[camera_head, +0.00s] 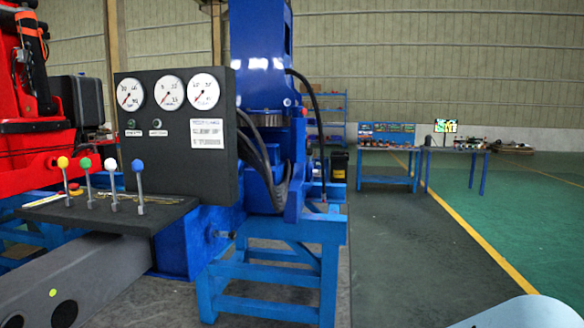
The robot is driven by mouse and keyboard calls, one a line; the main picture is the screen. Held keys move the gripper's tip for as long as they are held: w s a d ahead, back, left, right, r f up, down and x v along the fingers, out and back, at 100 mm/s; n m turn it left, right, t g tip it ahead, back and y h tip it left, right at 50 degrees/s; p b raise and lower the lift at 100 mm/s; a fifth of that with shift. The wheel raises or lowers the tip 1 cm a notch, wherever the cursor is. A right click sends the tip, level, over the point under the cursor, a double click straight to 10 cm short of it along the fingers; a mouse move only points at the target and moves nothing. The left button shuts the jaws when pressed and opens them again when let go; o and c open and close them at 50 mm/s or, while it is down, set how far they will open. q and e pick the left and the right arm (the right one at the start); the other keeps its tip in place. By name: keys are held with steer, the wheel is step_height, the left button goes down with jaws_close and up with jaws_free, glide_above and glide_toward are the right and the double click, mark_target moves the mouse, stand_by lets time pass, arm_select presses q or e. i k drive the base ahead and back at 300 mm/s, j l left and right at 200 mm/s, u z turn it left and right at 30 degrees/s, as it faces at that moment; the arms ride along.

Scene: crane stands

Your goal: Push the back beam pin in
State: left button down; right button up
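A grey beam (110,272) runs from the blue crane body (180,240) to the lower left. Its near end has dark round holes (66,314) and a small yellow-green dot (53,292). I cannot make out a beam pin for certain. Neither of my grippers is in view. A pale rounded part at the bottom right corner shows no fingers.
A dark gauge panel (222,158) with three dials stands above a lever shelf (122,221) with several coloured-knob levers. A blue stand (262,308) supports the crane. Red machinery (30,155) is at left. Floor right of the stand is open, with blue tables (388,180) farther back.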

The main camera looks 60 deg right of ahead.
mark_target(232, 235)
steer(key=i+l+z, duration=0.1)
steer(key=l+z, duration=0.3)
steer(key=i+l+z, duration=0.2)
steer(key=l+z, duration=0.2)
steer(key=i+l+z, duration=0.3)
steer(key=i+l, duration=0.35)
steer(key=i+l+z, duration=0.1)
steer(key=i+l, duration=1.2)
steer(key=l, duration=0.15)
steer(key=u, duration=1.4)
steer(key=z, duration=1.4)
